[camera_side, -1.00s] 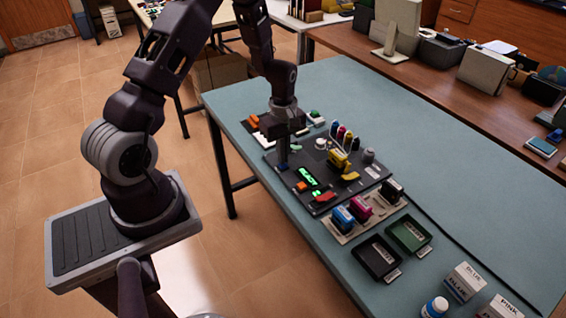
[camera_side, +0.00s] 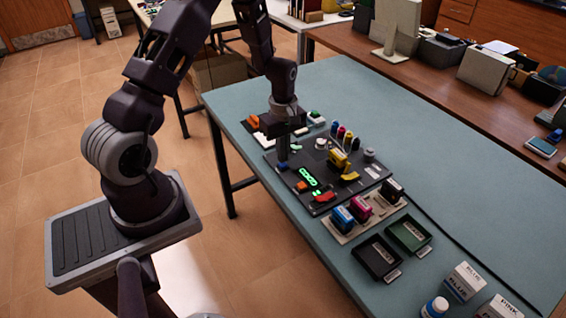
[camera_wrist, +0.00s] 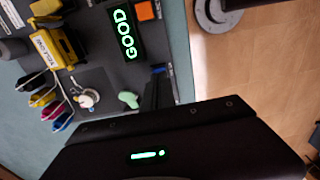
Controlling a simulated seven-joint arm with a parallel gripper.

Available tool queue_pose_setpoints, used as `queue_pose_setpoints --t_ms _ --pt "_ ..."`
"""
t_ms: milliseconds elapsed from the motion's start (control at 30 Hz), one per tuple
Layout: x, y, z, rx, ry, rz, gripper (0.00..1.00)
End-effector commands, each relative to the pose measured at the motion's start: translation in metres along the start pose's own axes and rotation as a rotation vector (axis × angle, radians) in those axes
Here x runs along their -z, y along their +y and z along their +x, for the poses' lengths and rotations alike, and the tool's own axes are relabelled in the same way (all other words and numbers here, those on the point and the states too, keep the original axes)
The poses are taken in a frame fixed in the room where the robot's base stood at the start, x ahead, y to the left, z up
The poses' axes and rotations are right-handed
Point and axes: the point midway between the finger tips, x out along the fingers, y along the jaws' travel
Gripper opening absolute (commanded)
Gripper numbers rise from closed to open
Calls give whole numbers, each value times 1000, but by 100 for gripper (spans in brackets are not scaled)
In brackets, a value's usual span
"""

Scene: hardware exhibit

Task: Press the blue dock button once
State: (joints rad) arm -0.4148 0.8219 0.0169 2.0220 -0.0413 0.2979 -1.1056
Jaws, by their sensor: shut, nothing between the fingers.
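The blue dock button (camera_side: 283,167) is a small blue block at the near-left edge of the dark dock panel (camera_side: 300,166). It also shows in the wrist view (camera_wrist: 158,69), partly hidden by my fingers. My gripper (camera_side: 283,158) is shut and empty, pointing down right over the button; in the wrist view its fingertips (camera_wrist: 158,78) lie beside the blue. I cannot tell whether they touch the button. The panel's display (camera_side: 308,177) glows green, and in the wrist view the display (camera_wrist: 125,33) reads GOOD.
An orange button (camera_side: 301,186) and a red piece (camera_side: 324,197) sit near the display. A yellow unit (camera_side: 338,160) stands on the panel. Coloured cartridges (camera_side: 361,208) and dark trays (camera_side: 376,259) lie at the near right.

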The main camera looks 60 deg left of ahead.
Motion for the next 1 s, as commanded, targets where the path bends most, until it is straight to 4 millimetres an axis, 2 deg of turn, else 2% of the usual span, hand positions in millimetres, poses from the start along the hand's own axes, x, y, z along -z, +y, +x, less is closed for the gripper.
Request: queue_pose_setpoints --t_ms 400,800,867,967,1000 --pt "0 0 -48 -2 1 0 0" --pt "-2 0 -60 -7 1 17 0" --pt "-10 1 -80 -32 9 81 0" --pt "-41 -8 -144 -108 38 309 0" --pt "-57 -18 -173 -143 58 432 0"
